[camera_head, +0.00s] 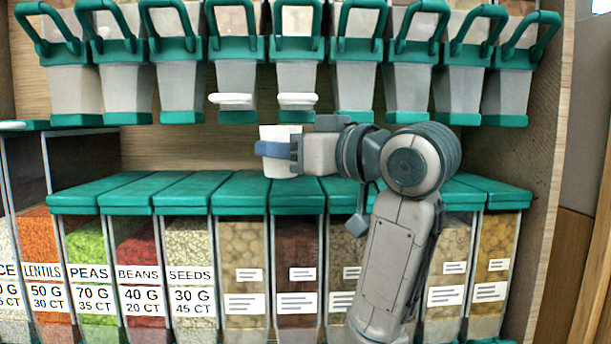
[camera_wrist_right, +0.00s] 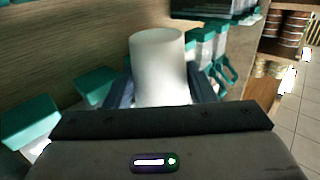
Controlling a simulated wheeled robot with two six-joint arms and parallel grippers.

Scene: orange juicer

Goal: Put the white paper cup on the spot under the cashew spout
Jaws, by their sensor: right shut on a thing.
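The white paper cup (camera_head: 281,134) is held upright by my right gripper (camera_head: 272,149), whose blue-grey fingers close around its sides. In the head view the cup is just above the green lids of the lower bins, below the upper row of dispensers. In the right wrist view the cup (camera_wrist_right: 158,62) stands between the two fingers of the right gripper (camera_wrist_right: 162,92). I cannot tell which dispenser has the cashew spout (camera_head: 298,99); two spouts with white pieces hang above the cup. My left gripper is not in view.
Green-handled dispensers (camera_head: 234,62) hang in a row along the top. Lower bins with green lids (camera_head: 185,189) form a ledge below; some labels read lentils, peas, beans and seeds. The gap between the rows left of the cup is clear. A wooden side panel (camera_head: 555,130) bounds the right.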

